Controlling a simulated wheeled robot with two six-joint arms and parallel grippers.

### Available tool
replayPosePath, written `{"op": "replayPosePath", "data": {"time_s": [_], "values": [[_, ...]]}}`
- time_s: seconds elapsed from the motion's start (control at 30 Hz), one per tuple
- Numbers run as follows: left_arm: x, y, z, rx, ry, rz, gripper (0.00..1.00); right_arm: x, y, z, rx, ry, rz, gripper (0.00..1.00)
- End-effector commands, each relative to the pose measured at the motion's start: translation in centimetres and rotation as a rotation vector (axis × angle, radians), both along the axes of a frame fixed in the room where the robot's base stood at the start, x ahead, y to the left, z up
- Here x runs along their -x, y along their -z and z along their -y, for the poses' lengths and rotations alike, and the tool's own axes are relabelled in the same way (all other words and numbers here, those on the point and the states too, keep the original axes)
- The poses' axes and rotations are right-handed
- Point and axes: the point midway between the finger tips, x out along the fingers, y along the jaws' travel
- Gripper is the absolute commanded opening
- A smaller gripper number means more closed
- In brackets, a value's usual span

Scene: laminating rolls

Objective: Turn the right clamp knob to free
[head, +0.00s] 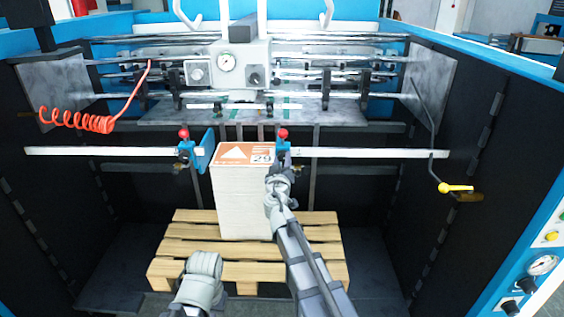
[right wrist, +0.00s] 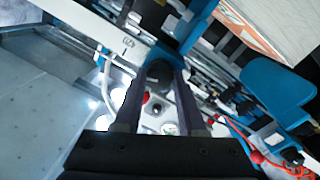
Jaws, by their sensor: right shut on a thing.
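The right clamp (head: 283,145) is blue with a red ball on top and sits on the white rail to the right of the paper stack. My right gripper (head: 280,163) reaches up to the front of this clamp, just below the rail. In the right wrist view its two dark fingers (right wrist: 160,80) are shut on a dark round knob (right wrist: 160,70) under the blue clamp body (right wrist: 192,28). The knob's turn angle cannot be told. Part of my left arm shows at the bottom of the head view, but its gripper does not.
A stack of white paper (head: 241,200) with an orange printed top stands on a wooden pallet (head: 180,247). The left clamp (head: 186,150) sits on the same white rail (head: 100,151). A yellow-handled lever (head: 456,188) is at the right wall. A red coiled hose (head: 80,120) hangs at left.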

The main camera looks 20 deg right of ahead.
Motion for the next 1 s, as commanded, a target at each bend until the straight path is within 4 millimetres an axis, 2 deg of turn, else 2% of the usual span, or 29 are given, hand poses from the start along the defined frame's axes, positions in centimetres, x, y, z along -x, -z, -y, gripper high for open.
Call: {"op": "replayPosePath", "data": {"time_s": [1.0], "values": [[0.00, 0.97, 0.00, 0.000, 0.000, 0.000, 0.00, 0.03, 0.10, 0.16, 0.917, 0.001, -0.264, 0.00]]}}
